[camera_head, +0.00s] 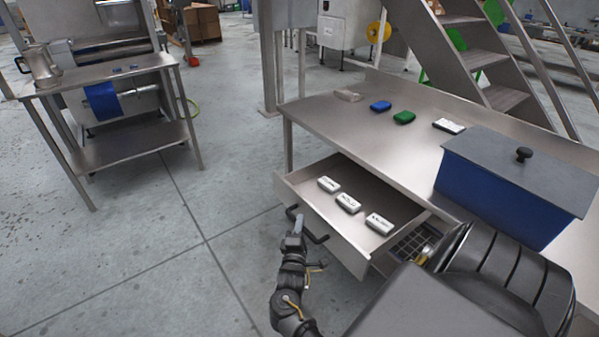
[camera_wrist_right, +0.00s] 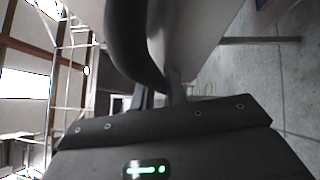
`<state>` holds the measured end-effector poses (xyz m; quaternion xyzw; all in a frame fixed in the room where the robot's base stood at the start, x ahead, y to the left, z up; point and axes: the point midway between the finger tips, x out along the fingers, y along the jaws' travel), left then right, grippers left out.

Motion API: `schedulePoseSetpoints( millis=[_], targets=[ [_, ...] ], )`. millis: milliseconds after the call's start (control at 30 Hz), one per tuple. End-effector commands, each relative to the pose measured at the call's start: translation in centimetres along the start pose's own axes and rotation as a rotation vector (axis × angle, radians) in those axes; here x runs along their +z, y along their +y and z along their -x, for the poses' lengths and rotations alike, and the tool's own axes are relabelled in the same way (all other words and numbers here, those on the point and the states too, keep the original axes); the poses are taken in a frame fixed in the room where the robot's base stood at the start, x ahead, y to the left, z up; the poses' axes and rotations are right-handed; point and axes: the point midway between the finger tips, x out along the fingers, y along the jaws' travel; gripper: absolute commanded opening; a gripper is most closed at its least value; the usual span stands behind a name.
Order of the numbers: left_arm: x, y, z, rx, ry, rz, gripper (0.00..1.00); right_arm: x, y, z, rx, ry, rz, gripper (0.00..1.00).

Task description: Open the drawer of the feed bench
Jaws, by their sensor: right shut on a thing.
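The feed bench (camera_head: 335,118) is a steel table on the right side of the head view. Its drawer (camera_head: 345,243) stands pulled out, with the inside showing and three pale labelled packs (camera_head: 348,202) lying in it. A dark bar handle (camera_head: 316,238) is on the drawer front. My right gripper (camera_head: 296,228) is at the left part of this handle. In the right wrist view the dark curved handle (camera_wrist_right: 130,45) runs down between the fingers of my right gripper (camera_wrist_right: 162,90), which is shut on it. My left gripper is not in view.
On the bench top are a blue lidded bin (camera_head: 490,195), a blue block (camera_head: 381,106), a green block (camera_head: 404,117) and a white pack (camera_head: 448,126). A gridded tray (camera_head: 408,246) shows beside the drawer. Another steel table (camera_head: 130,145) stands left. Open floor lies between.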

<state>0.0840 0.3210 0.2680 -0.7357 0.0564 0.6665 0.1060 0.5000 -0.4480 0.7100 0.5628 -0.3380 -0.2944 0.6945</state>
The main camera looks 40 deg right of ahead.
Motion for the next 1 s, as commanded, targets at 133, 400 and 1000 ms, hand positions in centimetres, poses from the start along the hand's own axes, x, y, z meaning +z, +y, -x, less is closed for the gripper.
schedulePoseSetpoints(
  millis=[133,400,1000],
  targets=[
    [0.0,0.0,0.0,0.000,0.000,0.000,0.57,0.1,-0.2,0.1,-0.003,-0.002,0.003,0.00],
    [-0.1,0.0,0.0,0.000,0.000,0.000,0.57,0.0,-0.1,0.1,-0.003,0.000,0.002,0.34],
    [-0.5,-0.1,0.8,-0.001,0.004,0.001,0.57,-0.3,-0.1,2.6,-0.005,-0.009,0.003,0.36]
  ],
)
